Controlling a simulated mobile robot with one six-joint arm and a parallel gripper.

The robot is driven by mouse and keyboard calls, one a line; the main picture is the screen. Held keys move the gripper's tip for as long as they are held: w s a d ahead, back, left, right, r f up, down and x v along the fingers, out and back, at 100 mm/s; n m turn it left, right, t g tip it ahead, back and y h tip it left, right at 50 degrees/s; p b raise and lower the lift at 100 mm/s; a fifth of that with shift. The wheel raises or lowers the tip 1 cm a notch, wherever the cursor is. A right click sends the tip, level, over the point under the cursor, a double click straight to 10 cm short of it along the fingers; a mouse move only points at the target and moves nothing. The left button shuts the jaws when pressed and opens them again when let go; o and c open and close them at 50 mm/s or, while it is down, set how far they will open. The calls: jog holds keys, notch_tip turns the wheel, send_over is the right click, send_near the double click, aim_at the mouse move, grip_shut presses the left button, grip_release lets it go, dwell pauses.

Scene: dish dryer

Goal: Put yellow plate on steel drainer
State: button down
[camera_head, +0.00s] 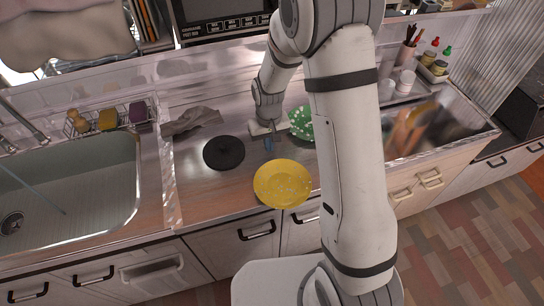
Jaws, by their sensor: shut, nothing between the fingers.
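A yellow plate (283,184) lies on the counter near its front edge, left of my arm. My gripper (268,146) points down just above and behind the yellow plate, apart from it, and is shut and empty. A steel drainer (451,127) appears to be the metal basin on the right, partly hidden by my arm. Its contents are blurred.
A black round lid (223,153) lies left of the plate. A green dotted item (301,122) sits behind my arm. A grey cloth (192,120) lies near the sink (75,190). Cups and bottles (435,62) stand at the back right.

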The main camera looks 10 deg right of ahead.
aim_at(274, 164)
jog(key=s, duration=0.2)
jog(key=s+d, duration=0.1)
jog(key=s, duration=0.2)
jog(key=shift+s+r+p, duration=0.1)
jog(key=shift+p, duration=0.3)
jog(key=shift+f, duration=0.35)
jog(key=shift+w+f+b, duration=0.25)
jog(key=shift+f+b, duration=0.1)
jog(key=shift+f, duration=0.25)
jog(key=shift+s, duration=0.1)
